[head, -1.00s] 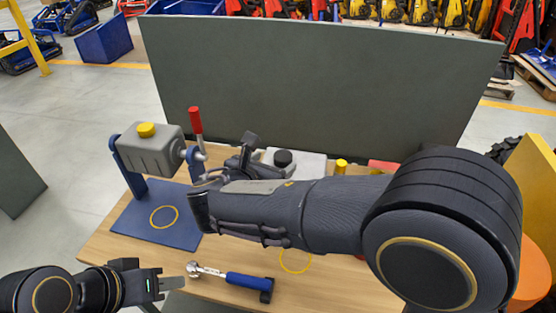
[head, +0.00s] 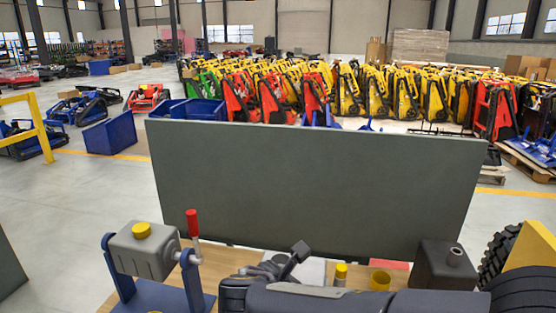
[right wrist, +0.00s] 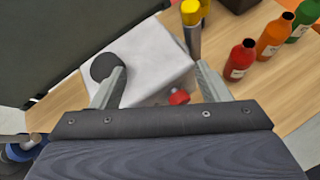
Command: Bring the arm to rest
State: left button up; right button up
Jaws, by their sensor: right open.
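My right arm reaches in from the lower right in the head view, and its right gripper (head: 287,262) is over the back of the wooden table. In the right wrist view the right gripper (right wrist: 160,85) has its two fingers spread wide with nothing held between them. A white box (right wrist: 150,62) with a black round cap (right wrist: 108,67) and a red knob (right wrist: 179,97) lies beyond and below the fingers. The box is largely hidden behind my arm in the head view. My left gripper is out of view.
A large grey-green panel (head: 310,185) stands behind the table. A grey tank (head: 144,250) on a blue stand (head: 190,280) is at left, beside a red-handled lever (head: 192,224). A dark box (head: 447,266) stands at right. Red (right wrist: 239,60), orange (right wrist: 273,37) and green bottles stand on the table.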

jog(key=s+d+f+m+g+y, duration=0.2)
jog(key=s+d+m+g, duration=0.1)
jog(key=s+d+m, duration=0.4)
jog(key=s+d+f+m+g+y, duration=0.25)
jog(key=d+m, duration=0.25)
jog(key=d, duration=0.4)
jog(key=s+d+m+t+y, duration=0.1)
jog(key=s+m+y, duration=0.4)
jog(key=s+m, duration=0.7)
jog(key=m, duration=0.5)
jog(key=shift+s+f+t, duration=0.3)
jog(key=shift+s+t, duration=0.05)
jog(key=shift+c, duration=0.4)
